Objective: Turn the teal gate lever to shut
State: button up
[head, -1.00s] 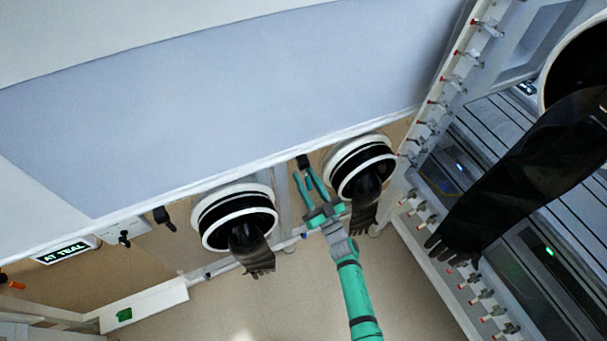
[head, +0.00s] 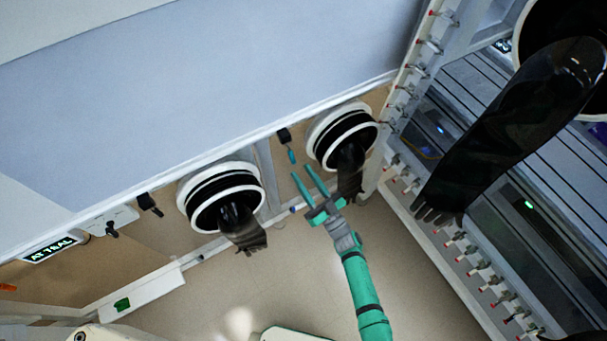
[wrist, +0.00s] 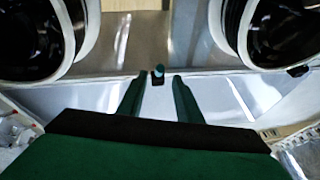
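The teal gate lever (head: 291,155) is a small teal tip hanging from a black mount (head: 284,136) under the edge of the pale panel, between two glove ports. In the wrist view the lever (wrist: 159,70) shows as a teal knob above a dark base, centred between my fingers. My gripper (head: 301,171) is open and empty, with its teal fingers pointing up at the lever and a small gap visible in the head view. The wrist view shows my gripper (wrist: 159,79) with a finger on each side of the lever, apart from it. Contact is not visible.
A left glove port (head: 222,200) and a right glove port (head: 343,138) with hanging black gloves flank the lever. Other black fittings (head: 149,204) and a lit sign (head: 52,247) are further left. A valve-lined frame (head: 410,75) stands right. Bare floor lies below.

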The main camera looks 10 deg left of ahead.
jog(key=shift+s+d+f, duration=0.1)
jog(key=shift+s+d, duration=0.05)
grip_shut()
jog(key=s+d+f+n+t, duration=0.1)
jog(key=s+d+t, duration=0.2)
jog(key=s+t, duration=0.2)
jog(key=shift+s+d+f+h, duration=0.2)
jog(key=shift+s+d+h, duration=0.2)
jog(key=shift+s, duration=0.85)
